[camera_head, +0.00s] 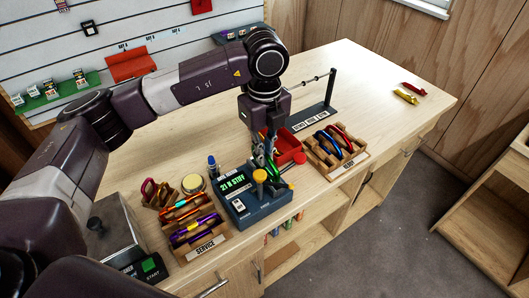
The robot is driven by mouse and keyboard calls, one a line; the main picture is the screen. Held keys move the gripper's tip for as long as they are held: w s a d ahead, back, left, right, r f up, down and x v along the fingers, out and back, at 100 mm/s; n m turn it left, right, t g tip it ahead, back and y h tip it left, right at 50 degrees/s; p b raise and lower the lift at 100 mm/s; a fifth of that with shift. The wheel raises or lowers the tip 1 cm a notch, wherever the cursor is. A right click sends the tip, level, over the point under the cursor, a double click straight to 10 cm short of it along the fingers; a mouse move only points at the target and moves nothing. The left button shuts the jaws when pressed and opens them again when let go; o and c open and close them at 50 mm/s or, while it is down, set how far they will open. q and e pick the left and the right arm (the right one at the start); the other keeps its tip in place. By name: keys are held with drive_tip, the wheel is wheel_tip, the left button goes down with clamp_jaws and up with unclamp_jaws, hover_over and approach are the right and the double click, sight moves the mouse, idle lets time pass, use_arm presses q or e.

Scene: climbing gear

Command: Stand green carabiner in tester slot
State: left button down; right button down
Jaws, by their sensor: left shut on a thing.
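The tester (266,213) is a blue-grey box near the table's front edge, with a lit green display (235,184) and a yellow-topped post. My left gripper (264,150) points down over the back right part of the tester. It is shut on the green carabiner (270,172), which hangs below the fingers, close behind the yellow post. The gripper and post partly hide the carabiner's lower end and the slot. I cannot tell whether the carabiner is inside the slot or just above it. My right gripper is not in view.
A wooden rack marked SERVICE (207,247) holds several carabiners left of the tester. Another rack (358,157) with carabiners stands to its right, near a red bin (292,142). Red and yellow pieces lie far right. The right tabletop (395,125) is mostly clear.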

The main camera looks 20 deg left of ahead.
sight(264, 167)
use_arm(q)
drive_tip(key=shift+f+b, duration=1)
drive_tip(key=shift+f, duration=0.2)
drive_tip(key=shift+f+b, duration=0.55)
drive_tip(key=shift+f, duration=0.05)
